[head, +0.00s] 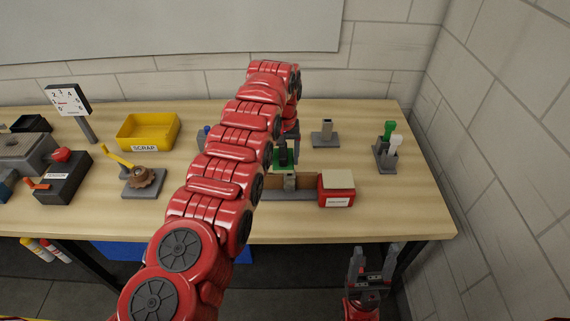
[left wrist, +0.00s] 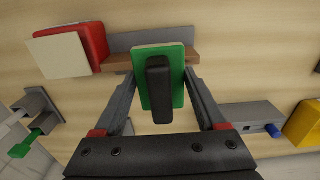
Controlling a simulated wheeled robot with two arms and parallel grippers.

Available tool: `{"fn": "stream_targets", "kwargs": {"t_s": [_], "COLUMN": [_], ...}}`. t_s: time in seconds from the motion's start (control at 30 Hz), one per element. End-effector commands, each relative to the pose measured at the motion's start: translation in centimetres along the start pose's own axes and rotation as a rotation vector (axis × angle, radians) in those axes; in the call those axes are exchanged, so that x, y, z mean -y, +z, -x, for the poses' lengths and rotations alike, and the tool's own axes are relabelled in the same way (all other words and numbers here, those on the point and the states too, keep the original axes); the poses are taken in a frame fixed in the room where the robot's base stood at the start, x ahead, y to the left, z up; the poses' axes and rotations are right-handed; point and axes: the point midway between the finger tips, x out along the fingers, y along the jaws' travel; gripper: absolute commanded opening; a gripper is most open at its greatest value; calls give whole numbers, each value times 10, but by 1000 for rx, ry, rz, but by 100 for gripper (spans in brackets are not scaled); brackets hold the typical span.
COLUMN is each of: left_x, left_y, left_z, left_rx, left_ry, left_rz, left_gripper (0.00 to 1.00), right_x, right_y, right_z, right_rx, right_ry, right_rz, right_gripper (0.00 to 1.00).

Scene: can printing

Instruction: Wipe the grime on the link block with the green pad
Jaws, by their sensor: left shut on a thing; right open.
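The green pad (left wrist: 145,60) with its black handle (left wrist: 158,90) is between the fingers of my left gripper (left wrist: 161,76), which is shut on it. In the head view the pad (head: 278,165) is partly hidden by my left arm. It is close to a low fixture with a brown strip (head: 308,181) and a grey base (head: 300,195), and a small grey block (head: 290,183) shows there. I cannot tell whether the pad touches it. Which part is the link block is unclear, and no grime can be made out. My right gripper (head: 371,262) is open and empty, in front of the table edge.
A red box with a cream top (head: 337,190) stands right of the fixture. A grey stand (head: 325,133) is behind, and a holder with green and white pieces (head: 386,152) is at the right. A yellow scrap bin (head: 148,131) and a crank device (head: 143,182) are on the left.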

Motion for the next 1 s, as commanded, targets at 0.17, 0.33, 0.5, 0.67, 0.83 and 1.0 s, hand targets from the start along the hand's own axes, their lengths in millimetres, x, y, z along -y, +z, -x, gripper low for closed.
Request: {"fn": "stream_targets", "kwargs": {"t_s": [0.17, 0.33, 0.5, 0.67, 0.83, 1.0], "left_x": [3, 6, 6, 6, 6, 10], "left_y": [-1, 0, 0, 0, 0, -2], "left_z": [16, 29, 33, 32, 32, 33], "left_rx": [-2, 0, 0, 0, 0, -2], "left_ry": [0, 0, 0, 0, 0, 0], "left_rz": [0, 0, -1, 0, 0, -1], "left_gripper": [0, 0, 0, 0, 0, 0], "right_x": [0, 0, 0, 0, 0, 0], "right_y": [0, 0, 0, 0, 0, 1], "right_z": [2, 3, 3, 3, 3, 4], "right_rx": [0, 0, 0, 0, 0, 0], "right_ry": [0, 0, 0, 0, 0, 0], "right_rz": [0, 0, 0, 0, 0, 0], "right_gripper": [63, 63, 63, 63, 63, 63]}}
